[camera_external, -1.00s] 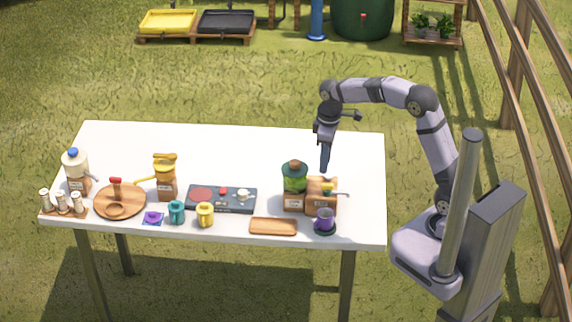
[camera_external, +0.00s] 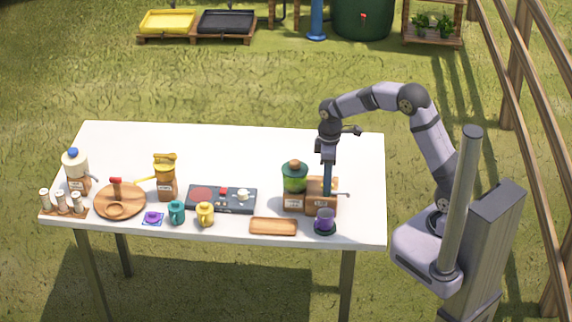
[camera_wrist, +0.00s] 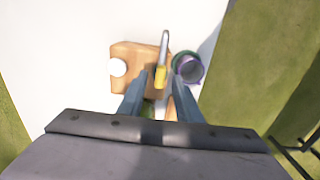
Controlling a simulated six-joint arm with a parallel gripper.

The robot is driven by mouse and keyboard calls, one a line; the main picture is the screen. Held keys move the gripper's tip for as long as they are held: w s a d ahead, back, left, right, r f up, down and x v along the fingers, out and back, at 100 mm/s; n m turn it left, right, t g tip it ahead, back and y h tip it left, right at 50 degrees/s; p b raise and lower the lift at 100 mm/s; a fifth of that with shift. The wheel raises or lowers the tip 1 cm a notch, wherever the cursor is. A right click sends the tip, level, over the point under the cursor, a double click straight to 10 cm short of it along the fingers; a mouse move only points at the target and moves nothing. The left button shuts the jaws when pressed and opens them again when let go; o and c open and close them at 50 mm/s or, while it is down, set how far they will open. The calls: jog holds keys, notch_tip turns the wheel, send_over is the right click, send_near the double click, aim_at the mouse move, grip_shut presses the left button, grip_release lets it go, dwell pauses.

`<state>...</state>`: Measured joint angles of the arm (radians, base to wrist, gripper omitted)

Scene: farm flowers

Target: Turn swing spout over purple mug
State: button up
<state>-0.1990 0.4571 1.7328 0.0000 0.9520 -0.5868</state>
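The swing spout (camera_external: 343,195) is a thin grey tube on top of a wooden box (camera_external: 323,208). In the external view it points right, past the box's edge. In the wrist view the spout (camera_wrist: 164,45) points up, with a yellow handle (camera_wrist: 160,77) at its near end. The purple mug (camera_external: 324,217) stands on a dark round base in front of the box. The mug (camera_wrist: 190,70) is right of the spout in the wrist view, not under it. My gripper (camera_external: 326,192) points down over the box. Its fingers are apart, either side of the yellow handle.
A green jar with a wooden lid (camera_external: 294,178) stands close left of the box. A wooden tray (camera_external: 273,226) lies left of the mug. A dark hob panel (camera_external: 221,199) and several other items fill the left front. The table's back half is clear.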

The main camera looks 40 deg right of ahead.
jog(key=shift+f, duration=0.5)
grip_shut()
